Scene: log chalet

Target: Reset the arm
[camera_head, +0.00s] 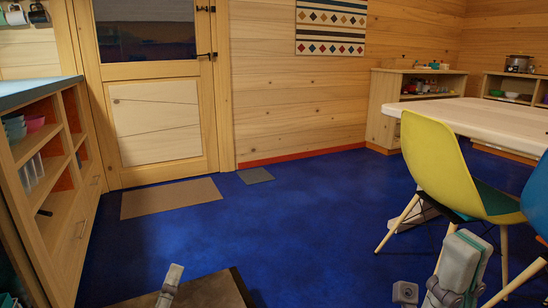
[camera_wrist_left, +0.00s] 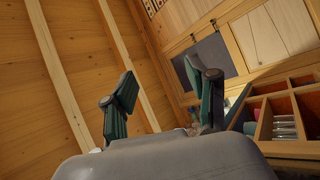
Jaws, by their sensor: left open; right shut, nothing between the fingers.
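My left gripper (camera_wrist_left: 160,88) fills the middle of the left wrist view. Its two dark green fingers stand wide apart with nothing between them. In the head view only a small grey part of it (camera_head: 170,283) shows at the bottom edge, left of the middle. My right gripper (camera_head: 460,264) shows at the bottom right of the head view, in front of the yellow chair. It is shut and holds nothing; its lower part is cut off by the frame edge.
A yellow chair (camera_head: 437,160) and a blue chair (camera_head: 537,200) stand by a pale table (camera_head: 480,117) on the right. An open shelf unit (camera_head: 60,205) lines the left side. Blue floor (camera_head: 300,210) lies clear between them, towards the door (camera_head: 157,118).

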